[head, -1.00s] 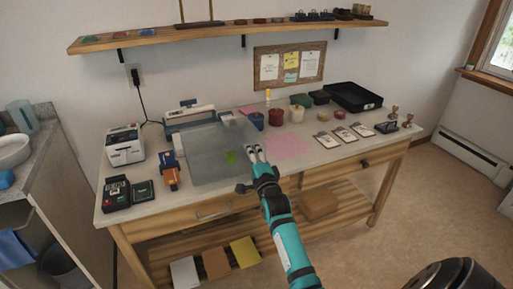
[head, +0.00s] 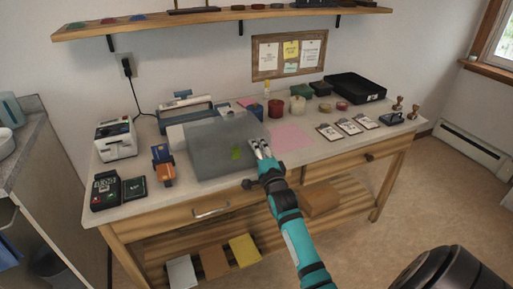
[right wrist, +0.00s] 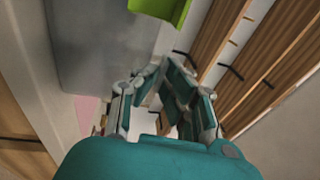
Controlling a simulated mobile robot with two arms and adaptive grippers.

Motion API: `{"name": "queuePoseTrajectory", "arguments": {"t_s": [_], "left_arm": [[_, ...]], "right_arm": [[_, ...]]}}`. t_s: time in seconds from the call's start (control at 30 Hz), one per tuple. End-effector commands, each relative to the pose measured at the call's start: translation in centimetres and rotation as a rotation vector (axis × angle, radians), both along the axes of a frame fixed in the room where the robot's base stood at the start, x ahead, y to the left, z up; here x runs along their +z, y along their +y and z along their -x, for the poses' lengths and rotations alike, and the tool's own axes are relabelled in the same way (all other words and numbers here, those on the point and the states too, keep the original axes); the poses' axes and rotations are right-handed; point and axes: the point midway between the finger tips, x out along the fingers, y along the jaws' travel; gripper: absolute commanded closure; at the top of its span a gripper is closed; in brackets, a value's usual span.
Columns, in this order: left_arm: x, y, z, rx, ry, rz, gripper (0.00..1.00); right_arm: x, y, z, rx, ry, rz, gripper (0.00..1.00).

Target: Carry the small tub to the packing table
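I cannot identify the small tub for certain. A grey, box-like thing (head: 212,140) with a bright green patch (head: 236,153) is over the left middle of the table (head: 135,208). Its grey side (right wrist: 95,40) and a green piece (right wrist: 165,8) show in the right wrist view. My right gripper (head: 260,147) is at the grey thing's right edge; I cannot tell if they touch. Its fingers (right wrist: 165,85) stand apart in the right wrist view, with nothing clearly between them. My left gripper is out of view.
Jars (head: 276,108) and a black tray (head: 355,88) stand at the back. Cards (head: 328,132) lie at right, pink paper (head: 290,137) in the middle. A label printer (head: 116,140) and dark devices (head: 105,191) are at left. A wall shelf (head: 220,15) hangs above.

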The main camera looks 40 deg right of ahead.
Motion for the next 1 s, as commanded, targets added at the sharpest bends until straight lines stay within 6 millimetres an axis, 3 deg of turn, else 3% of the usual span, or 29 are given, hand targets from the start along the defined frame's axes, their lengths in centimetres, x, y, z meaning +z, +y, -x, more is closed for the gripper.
{"name": "queuePoseTrajectory", "arguments": {"t_s": [0.03, 0.23, 0.63, 1.0], "left_arm": [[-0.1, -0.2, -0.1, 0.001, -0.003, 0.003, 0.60], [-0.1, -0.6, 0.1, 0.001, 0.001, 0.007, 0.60], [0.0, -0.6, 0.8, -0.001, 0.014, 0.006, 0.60], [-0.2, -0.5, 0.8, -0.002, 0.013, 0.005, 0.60]], "right_arm": [[-0.1, 0.0, 0.0, 0.000, -0.006, -0.001, 1.00], [-0.2, 0.0, 0.0, 0.000, 0.001, -0.001, 0.71], [0.0, 0.3, 0.5, 0.001, 0.002, -0.001, 0.71], [-1.3, 2.7, 7.6, 0.000, 0.002, -0.003, 0.71]]}}
